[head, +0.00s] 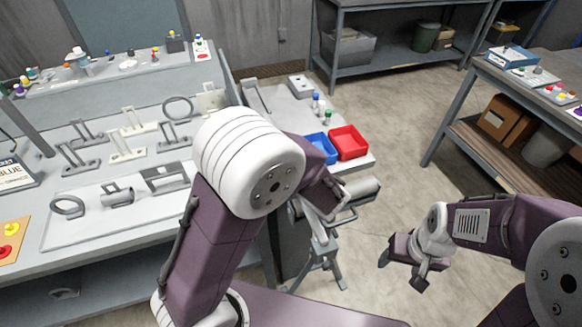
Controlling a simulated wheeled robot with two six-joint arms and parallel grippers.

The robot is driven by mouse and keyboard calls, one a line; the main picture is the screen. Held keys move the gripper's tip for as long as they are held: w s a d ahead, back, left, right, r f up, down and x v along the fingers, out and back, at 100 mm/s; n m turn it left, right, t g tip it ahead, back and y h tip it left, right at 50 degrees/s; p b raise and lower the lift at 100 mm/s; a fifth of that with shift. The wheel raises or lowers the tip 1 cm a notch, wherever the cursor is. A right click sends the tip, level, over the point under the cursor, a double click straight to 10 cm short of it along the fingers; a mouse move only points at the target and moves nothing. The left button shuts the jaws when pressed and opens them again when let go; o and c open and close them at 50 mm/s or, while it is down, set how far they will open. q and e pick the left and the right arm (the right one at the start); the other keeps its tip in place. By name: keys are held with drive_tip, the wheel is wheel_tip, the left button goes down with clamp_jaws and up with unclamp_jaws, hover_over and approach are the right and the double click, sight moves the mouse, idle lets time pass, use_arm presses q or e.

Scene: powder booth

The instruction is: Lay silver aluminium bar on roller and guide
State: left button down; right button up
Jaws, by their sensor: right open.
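A roller stand with a grey roller (362,190) and a bent wire guide (347,217) stands on splayed legs (321,262) beside the bench's right end. My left arm crosses the middle of the view, and its big white elbow hides part of the bench. My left gripper (324,204) is partly hidden at the roller's left end; its jaws and anything in them cannot be made out. My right gripper (402,270) is open and empty over bare floor, right of the stand. I cannot pick out the silver aluminium bar for certain.
The bench holds a pale board (75,228) with several grey metal parts. A blue bin (321,147) and a red bin (348,142) sit at its right end. A shelf table (455,95) stands at right. Floor between is clear.

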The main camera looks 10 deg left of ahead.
use_arm(q)
drive_tip(key=shift+f+b, duration=0.3)
drive_tip(key=shift+b, duration=0.35)
drive_tip(key=c, duration=1.3)
unclamp_jaws()
